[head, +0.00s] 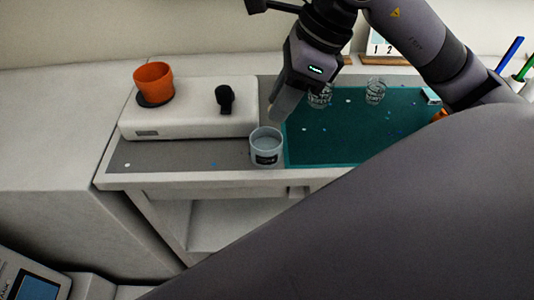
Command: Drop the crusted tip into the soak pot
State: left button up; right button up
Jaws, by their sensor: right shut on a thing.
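My right gripper (281,107) comes down from the top, just above and slightly right of the soak pot. It is shut on a small pale tan piece, the crusted tip (273,114), which is mostly hidden by the fingers. The soak pot (265,157) is a light grey cup with a dark label, upright on the bench near its front edge. Its open mouth faces up and shows grey inside. The tip appears above the pot's far rim; I cannot tell the exact gap. My left gripper is not in view.
A teal mat (340,140) lies right of the pot, with clear cups (375,91) at its back. A white box (185,118) stands left, bearing an orange cup (153,80) and a black object (224,98).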

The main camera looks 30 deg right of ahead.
jog(key=shift+f, duration=0.2)
jog(key=o, duration=1.1)
jog(key=shift+c, duration=0.2)
jog(key=v, duration=0.7)
jog(key=shift+r, duration=0.1)
